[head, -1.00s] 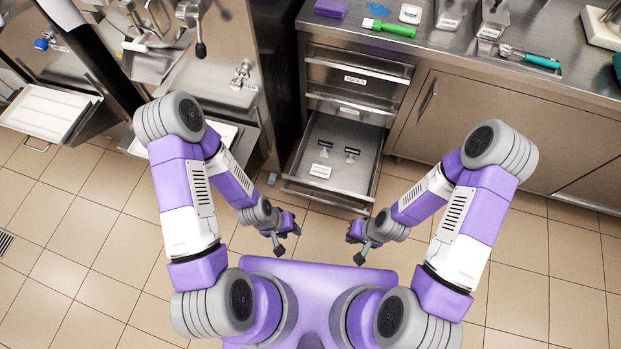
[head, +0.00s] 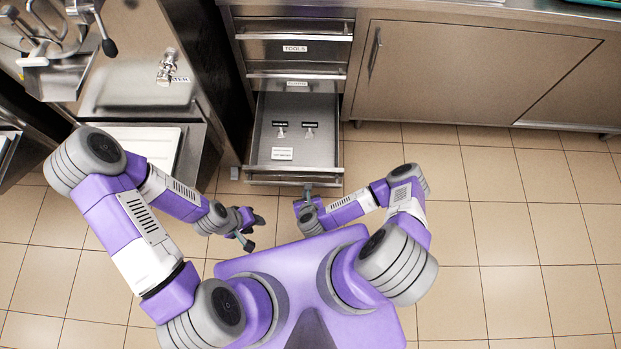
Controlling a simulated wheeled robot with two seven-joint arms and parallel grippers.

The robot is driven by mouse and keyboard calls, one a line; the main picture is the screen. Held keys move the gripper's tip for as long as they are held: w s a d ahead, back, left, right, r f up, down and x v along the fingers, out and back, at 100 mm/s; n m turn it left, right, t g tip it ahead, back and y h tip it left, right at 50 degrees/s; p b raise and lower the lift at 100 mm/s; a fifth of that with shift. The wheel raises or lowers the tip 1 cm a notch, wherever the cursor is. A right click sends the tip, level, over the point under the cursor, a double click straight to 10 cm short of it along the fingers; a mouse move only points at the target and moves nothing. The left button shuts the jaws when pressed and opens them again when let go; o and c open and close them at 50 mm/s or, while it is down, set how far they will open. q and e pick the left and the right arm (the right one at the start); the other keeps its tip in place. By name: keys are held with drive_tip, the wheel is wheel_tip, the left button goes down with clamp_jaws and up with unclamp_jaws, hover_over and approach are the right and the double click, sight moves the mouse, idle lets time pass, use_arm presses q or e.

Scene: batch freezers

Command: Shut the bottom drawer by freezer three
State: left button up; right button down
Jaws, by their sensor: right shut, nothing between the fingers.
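The bottom drawer (head: 262,150) is pulled well out of the steel cabinet beside the freezer. Inside it lie two small items with black labels and a white label card. Its front edge and handle (head: 294,178) face me. My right gripper (head: 307,190) is shut and empty, with its tip at or just in front of the drawer's front; I cannot tell whether it touches. My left gripper (head: 248,243) hangs to the left, below the drawer and apart from it; its jaws are too small to judge.
Two upper drawers, one with a TOOLS label (head: 295,49), are above it. The freezer machine (head: 128,85) with a tray stands at the left. A closed cabinet door (head: 455,75) is to the right. Tiled floor (head: 500,240) is clear at the right.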

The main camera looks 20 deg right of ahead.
drive_tip(key=w+d+f+m+h+b, duration=0.1)
drive_tip(key=w+d+f+m+b, duration=0.2)
drive_tip(key=w+f+b, duration=0.3)
drive_tip(key=w+d+f, duration=0.1)
drive_tip(key=w+f, duration=0.1)
drive_tip(key=w, duration=0.2)
drive_tip(key=shift+d, duration=0.2)
drive_tip(key=shift+w, duration=0.1)
